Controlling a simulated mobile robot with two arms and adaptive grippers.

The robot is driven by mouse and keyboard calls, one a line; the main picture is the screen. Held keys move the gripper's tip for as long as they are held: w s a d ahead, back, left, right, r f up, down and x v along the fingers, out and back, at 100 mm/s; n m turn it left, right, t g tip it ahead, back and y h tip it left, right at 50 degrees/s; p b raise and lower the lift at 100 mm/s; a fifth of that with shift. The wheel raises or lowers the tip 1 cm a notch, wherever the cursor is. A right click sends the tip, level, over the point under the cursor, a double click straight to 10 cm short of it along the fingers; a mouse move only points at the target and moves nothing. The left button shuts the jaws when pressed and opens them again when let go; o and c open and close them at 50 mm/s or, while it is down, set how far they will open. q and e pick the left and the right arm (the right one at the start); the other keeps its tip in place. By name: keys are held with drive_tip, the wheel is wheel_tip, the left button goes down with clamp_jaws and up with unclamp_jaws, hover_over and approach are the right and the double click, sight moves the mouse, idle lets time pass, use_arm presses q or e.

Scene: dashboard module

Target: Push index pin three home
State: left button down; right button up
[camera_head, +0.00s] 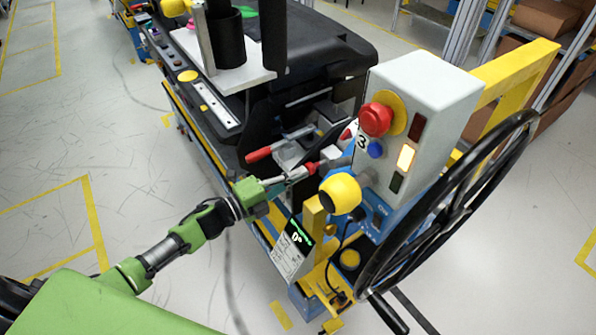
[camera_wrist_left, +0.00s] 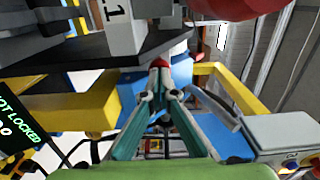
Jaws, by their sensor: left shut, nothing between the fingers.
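My left gripper (camera_head: 312,168) reaches in from the left, with its fingers shut and empty, beside the front end of the dashboard module. In the left wrist view its green fingers (camera_wrist_left: 160,96) meet just below a small red tip (camera_wrist_left: 160,63); I cannot tell whether they touch it. This may be an index pin, but its number does not show. A block marked "1" (camera_wrist_left: 122,20) shows in the wrist view. My right gripper is out of view.
A grey control box (camera_head: 415,110) with a red button (camera_head: 375,119) and lit lamp stands right of the gripper. A yellow knob (camera_head: 340,193) and large black handwheel (camera_head: 450,200) are close by. A small display (camera_wrist_left: 18,125) reads "NOT LOCKED". Open floor lies left.

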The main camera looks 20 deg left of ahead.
sight(313, 167)
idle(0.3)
use_arm(q)
drive_tip(key=shift+b+x, duration=0.55)
drive_tip(key=shift+x, duration=0.7)
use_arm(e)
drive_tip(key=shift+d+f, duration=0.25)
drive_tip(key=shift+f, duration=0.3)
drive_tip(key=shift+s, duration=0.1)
